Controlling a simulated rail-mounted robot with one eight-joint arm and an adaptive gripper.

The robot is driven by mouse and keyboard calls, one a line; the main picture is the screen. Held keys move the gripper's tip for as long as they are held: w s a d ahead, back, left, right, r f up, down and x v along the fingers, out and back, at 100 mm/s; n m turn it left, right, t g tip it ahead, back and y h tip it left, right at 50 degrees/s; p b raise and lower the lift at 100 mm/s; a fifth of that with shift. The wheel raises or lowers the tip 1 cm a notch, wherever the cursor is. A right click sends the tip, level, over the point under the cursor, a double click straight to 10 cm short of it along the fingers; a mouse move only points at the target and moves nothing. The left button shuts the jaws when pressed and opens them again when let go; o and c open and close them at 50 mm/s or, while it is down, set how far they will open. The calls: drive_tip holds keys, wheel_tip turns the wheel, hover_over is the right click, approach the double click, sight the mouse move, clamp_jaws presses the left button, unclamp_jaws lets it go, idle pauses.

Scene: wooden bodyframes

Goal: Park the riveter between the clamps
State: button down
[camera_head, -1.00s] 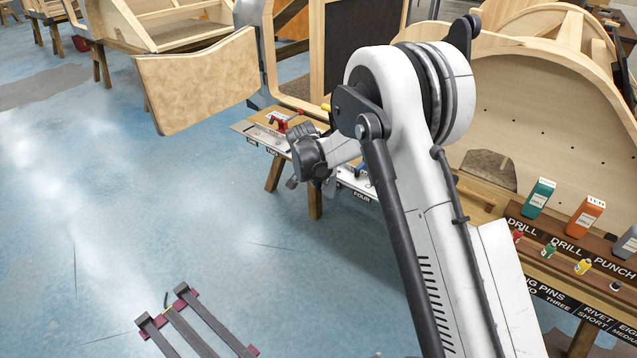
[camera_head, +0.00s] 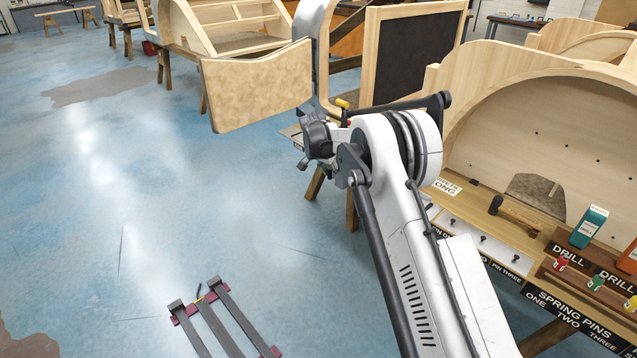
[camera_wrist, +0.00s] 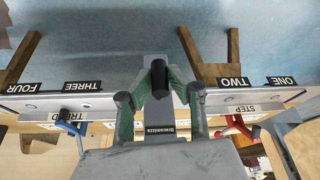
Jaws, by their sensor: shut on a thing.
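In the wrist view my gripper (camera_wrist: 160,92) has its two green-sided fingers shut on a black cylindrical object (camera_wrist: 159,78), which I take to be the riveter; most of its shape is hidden. It is held over the bench's front edge, between the labels TWO and THREE. A red clamp (camera_wrist: 238,126) is on the right of it and a blue clamp (camera_wrist: 76,127) on the left; both are partly hidden. In the head view my dark wrist (camera_head: 318,140) hides the fingertips and most of this bench.
The wrist view is upside down, with the labels FOUR (camera_wrist: 18,88) and ONE (camera_wrist: 281,81) at the ends. A padded panel (camera_head: 257,85) hangs near my wrist. The tool bench (camera_head: 500,235) stands right of my arm. A low rack (camera_head: 215,315) lies on otherwise open floor.

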drive_tip(key=shift+w+a, duration=0.35)
drive_tip(key=c, duration=1.7)
unclamp_jaws()
drive_tip(key=shift+o, duration=0.2)
drive_tip(key=v, duration=1.2)
drive_tip(key=shift+s+d, duration=0.1)
drive_tip(key=shift+d, duration=0.05)
